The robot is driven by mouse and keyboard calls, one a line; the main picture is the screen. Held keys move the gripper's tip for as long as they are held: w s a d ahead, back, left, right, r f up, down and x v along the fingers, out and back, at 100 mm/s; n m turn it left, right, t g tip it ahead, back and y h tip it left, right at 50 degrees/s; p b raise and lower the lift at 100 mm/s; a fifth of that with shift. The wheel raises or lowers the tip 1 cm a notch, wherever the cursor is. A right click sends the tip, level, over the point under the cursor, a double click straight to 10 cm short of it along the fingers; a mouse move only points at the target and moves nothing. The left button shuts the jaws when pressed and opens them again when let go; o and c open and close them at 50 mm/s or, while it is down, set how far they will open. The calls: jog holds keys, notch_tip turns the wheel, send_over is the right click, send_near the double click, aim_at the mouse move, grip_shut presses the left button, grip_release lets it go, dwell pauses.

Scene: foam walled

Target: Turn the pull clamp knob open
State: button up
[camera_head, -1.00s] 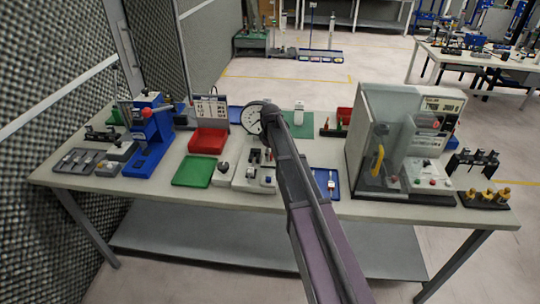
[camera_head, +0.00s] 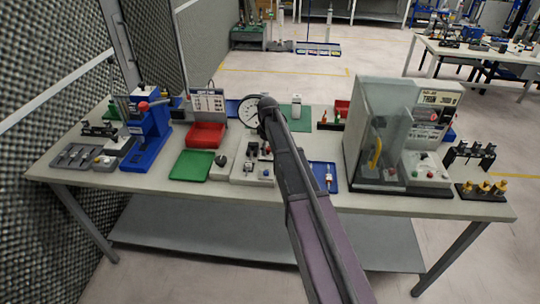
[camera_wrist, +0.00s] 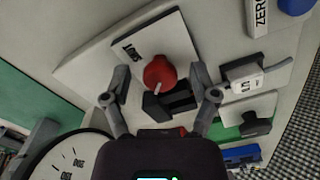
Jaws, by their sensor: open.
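A red knob (camera_wrist: 159,73) with a white pointer line shows in the wrist view, on a pale plate (camera_wrist: 112,60) with partly readable lettering. A black block (camera_wrist: 170,103) is next to the knob on the gripper side. I take this to be the pull clamp knob. My gripper (camera_wrist: 160,76) is open, with one finger to each side of the knob and visible gaps between. In the head view my arm covers the gripper and the red knob. A grey tester base (camera_head: 241,178) shows just left of the arm.
A round dial gauge (camera_head: 248,112) stands close to my arm's end; its face also fills the wrist view's lower left (camera_wrist: 65,160). A red bin (camera_head: 206,135) and green tray (camera_head: 191,165) lie left. A blue tray (camera_head: 323,176) and clear-doored machine (camera_head: 385,135) stand right.

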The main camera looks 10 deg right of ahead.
aim_at(268, 148)
jog(key=shift+m, duration=0.4)
jog(key=m, duration=0.8)
jog(key=shift+m, duration=0.3)
jog(key=m, duration=0.8)
jog(key=shift+m, duration=0.4)
notch_tip(268, 148, up, 14)
jog(key=p, duration=1.4)
jog(key=s+f+n+b, duration=0.3)
jog(key=s+f+b, duration=0.1)
jog(key=s, duration=0.5)
jog(key=s+f+n+b, duration=0.3)
jog(key=s+f+b, duration=0.2)
jog(key=s, duration=0.5)
jog(key=s+f+n+b, duration=0.2)
jog(key=s+f+b, duration=0.3)
jog(key=s, duration=0.5)
jog(key=shift+s+a+f+n, duration=0.15)
jog(key=shift+f+n, duration=0.2)
jog(key=shift+n, duration=0.05)
jog(key=shift+s, duration=0.5)
